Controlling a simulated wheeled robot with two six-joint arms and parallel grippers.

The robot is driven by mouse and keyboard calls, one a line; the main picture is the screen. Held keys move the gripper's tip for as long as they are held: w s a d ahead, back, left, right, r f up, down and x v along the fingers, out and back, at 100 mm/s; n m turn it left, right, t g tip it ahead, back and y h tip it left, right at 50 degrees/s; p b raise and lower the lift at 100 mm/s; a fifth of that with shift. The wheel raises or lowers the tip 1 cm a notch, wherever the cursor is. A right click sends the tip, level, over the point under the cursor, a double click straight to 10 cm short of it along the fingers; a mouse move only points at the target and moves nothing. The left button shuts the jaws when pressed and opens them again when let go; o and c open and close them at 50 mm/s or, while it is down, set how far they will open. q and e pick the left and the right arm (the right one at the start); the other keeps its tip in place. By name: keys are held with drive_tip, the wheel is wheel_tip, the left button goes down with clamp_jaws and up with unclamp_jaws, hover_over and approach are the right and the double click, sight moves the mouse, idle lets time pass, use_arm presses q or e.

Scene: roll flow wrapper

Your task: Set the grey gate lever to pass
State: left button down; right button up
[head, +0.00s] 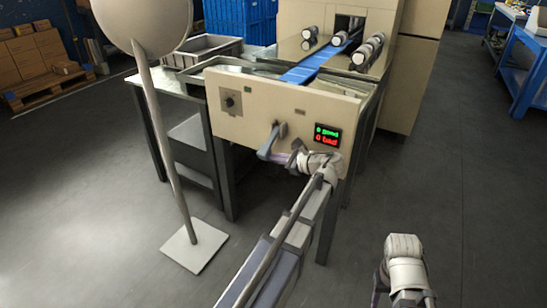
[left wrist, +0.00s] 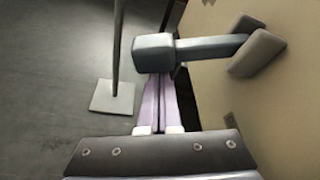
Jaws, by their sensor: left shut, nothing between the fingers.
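The grey gate lever (head: 266,147) sticks out from the beige front panel of the machine, and its handle slants down and left in the head view. In the left wrist view the lever (left wrist: 190,51) runs from its mount on the panel to a thick end block. My left gripper (head: 277,158) is just below the lever's end. Its fingers (left wrist: 163,103) are shut with nothing between them, and their tips pass behind the end block in the left wrist view. I cannot tell whether they touch it. My right gripper is not visible; only part of that arm shows.
The beige panel (head: 240,118) carries a knob (head: 230,101) and a display (head: 327,136) reading 0 good, 0 bad. A blue belt (head: 310,68) and several rolls lie behind it. A pole on a white base (head: 194,246) stands left. The floor in front is clear.

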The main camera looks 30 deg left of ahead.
use_arm(q)
drive_tip(key=r+m+p, duration=0.1)
drive_tip(key=s+r+m+g+p, duration=0.1)
drive_tip(key=r+p, duration=0.1)
drive_tip(key=shift+s, duration=0.1)
drive_tip(key=r+m+g+p, duration=0.2)
drive_tip(key=r+p, duration=0.1)
drive_tip(key=shift+s+r+m, duration=0.1)
drive_tip(key=shift+s+m, duration=0.25)
drive_tip(key=shift+m, duration=0.05)
drive_tip(key=shift+w+r+p, duration=0.1)
drive_tip(key=shift+r+p, duration=0.7)
drive_tip(key=shift+p, duration=0.05)
drive_tip(key=shift+w+r, duration=0.15)
drive_tip(key=f+b, duration=0.1)
drive_tip(key=s+f+b, duration=0.1)
drive_tip(key=f+b, duration=0.1)
drive_tip(key=f, duration=0.1)
drive_tip(key=shift+s+b, duration=0.35)
drive_tip(key=shift+s, duration=0.05)
drive_tip(key=p, duration=0.3)
approach(269, 152)
drive_tip(key=s+d+r, duration=0.1)
drive_tip(key=s, duration=0.1)
drive_tip(key=shift+w+r, duration=0.15)
drive_tip(key=shift+r, duration=0.1)
